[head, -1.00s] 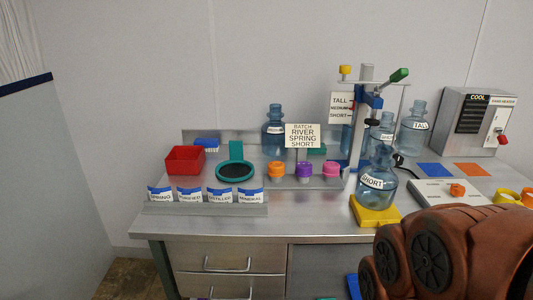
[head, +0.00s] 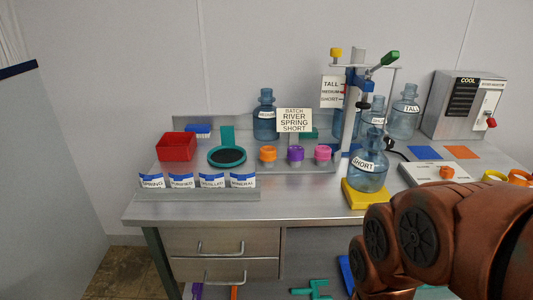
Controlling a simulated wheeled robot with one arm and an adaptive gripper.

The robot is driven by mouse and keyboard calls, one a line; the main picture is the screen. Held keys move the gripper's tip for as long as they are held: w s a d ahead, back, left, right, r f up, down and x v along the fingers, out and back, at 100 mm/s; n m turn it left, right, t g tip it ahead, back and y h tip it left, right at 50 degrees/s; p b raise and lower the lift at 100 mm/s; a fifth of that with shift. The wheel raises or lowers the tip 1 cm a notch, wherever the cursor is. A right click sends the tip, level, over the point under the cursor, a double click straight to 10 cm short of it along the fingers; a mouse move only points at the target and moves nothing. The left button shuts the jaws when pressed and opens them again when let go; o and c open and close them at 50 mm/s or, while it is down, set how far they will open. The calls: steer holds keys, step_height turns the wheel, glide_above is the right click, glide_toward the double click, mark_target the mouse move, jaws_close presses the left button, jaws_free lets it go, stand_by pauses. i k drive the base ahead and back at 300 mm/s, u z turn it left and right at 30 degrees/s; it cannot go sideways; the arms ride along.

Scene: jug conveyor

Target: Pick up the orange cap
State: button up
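The orange cap (head: 267,153) stands on the metal workbench (head: 290,205), at the left end of a row with a purple cap (head: 295,154) and a pink cap (head: 322,153). Nothing touches or covers it from the front. My copper-coloured arm fills the lower right of the head view. My gripper is outside the picture, so its state and distance to the cap do not show.
A SHORT jug (head: 368,172) stands on a yellow block (head: 366,194), right of the caps. A batch sign (head: 294,121) stands behind them. Bench space in front is clear.

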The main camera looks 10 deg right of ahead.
mark_target(268, 153)
steer(key=u, duration=0.8)
steer(key=i, duration=1.05)
steer(key=u, duration=0.3)
